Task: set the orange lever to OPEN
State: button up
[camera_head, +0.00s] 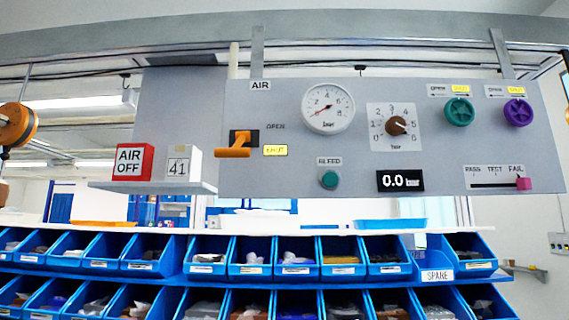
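The orange lever (234,152) sits on a black mount (246,137) at the left of the grey panel (270,183). Its handle sticks out toward the lower left. The word OPEN (276,126) is printed to the upper right of the lever. A yellow label (275,151), seemingly SHUT, is to its lower right. The AIR tag (260,86) is above. My gripper is not in view.
A shelf (150,187) left of the lever holds a red-and-white AIR OFF block (132,162) and a block marked 41 (181,163). The panel also carries a brown knob (396,125), green valve (459,112), purple valve (518,112), green button (329,180) and pink slider (524,183). Blue bins (205,269) line the area below.

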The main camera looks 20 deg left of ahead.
aim_at(236, 151)
jog(key=z, duration=2.45)
jog(key=k, duration=0.8)
jog(key=u, duration=3)
